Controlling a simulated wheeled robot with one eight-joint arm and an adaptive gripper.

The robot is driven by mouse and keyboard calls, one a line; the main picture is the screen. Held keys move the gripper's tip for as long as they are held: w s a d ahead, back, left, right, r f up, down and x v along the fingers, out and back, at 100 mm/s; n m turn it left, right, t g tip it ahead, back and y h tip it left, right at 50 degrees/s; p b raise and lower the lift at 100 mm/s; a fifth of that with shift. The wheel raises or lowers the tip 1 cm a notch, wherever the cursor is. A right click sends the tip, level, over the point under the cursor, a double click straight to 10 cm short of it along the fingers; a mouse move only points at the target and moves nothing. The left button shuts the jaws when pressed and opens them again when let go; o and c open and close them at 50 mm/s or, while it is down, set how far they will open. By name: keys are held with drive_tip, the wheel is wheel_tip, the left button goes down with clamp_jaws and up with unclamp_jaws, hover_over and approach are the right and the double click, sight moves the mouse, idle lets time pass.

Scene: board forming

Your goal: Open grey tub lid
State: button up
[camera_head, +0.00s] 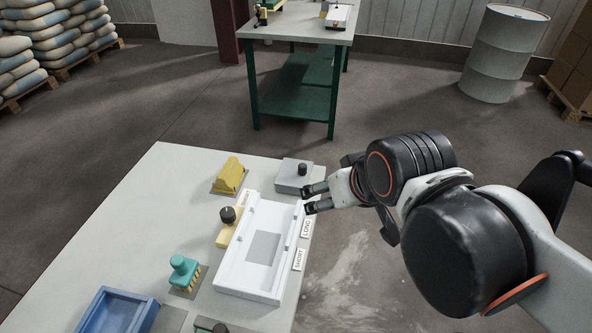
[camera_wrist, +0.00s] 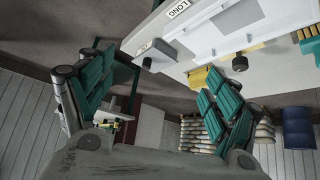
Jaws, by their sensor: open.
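The grey tub (camera_head: 287,184) is a low grey box near the right edge of the table, with a black knob (camera_head: 302,169) on its flat lid. The lid looks closed. My gripper (camera_head: 312,199) is open and empty, coming in from the right with its fingers pointing left. Its fingertips are just to the right of the tub in the head view, close to the knob, and appear apart from it. In the wrist view, the tub (camera_wrist: 158,50) and its knob (camera_wrist: 147,62) lie beyond the space between the green-padded fingers.
A white forming frame (camera_head: 228,275) lies nearer me on the table, with LONG and SHORT labels beside it. A yellow tub with a black knob (camera_head: 228,214), a yellow block (camera_head: 230,172), a teal stamp (camera_head: 184,272) and a blue tray (camera_head: 118,312) stand left. The table's left part is clear.

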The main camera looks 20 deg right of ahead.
drive_tip(key=shift+w+r, duration=0.2)
drive_tip(key=shift+r, duration=0.05)
drive_tip(key=c, duration=0.9)
drive_tip(key=shift+n+g, duration=0.7)
drive_tip(key=shift+n, duration=0.1)
drive_tip(key=w+r, duration=0.1)
drive_tip(key=w, duration=0.1)
drive_tip(key=w+r+p, duration=0.1)
drive_tip(key=shift+w+d+r, duration=0.1)
drive_tip(key=shift+w+r, duration=0.2)
drive_tip(key=shift+w, duration=0.1)
drive_tip(key=shift+c, duration=0.4)
drive_tip(key=n+g+p, duration=0.4)
drive_tip(key=n+g, duration=0.2)
drive_tip(key=n, duration=0.1)
hover_over(302, 165)
wheel_tip(302, 165, down, 3)
wheel_tip(302, 165, down, 14)
drive_tip(key=b, duration=0.4)
drive_tip(key=shift+r+b, duration=0.1)
drive_tip(key=shift+b, duration=0.3)
drive_tip(key=shift+c, duration=0.2)
clamp_jaws()
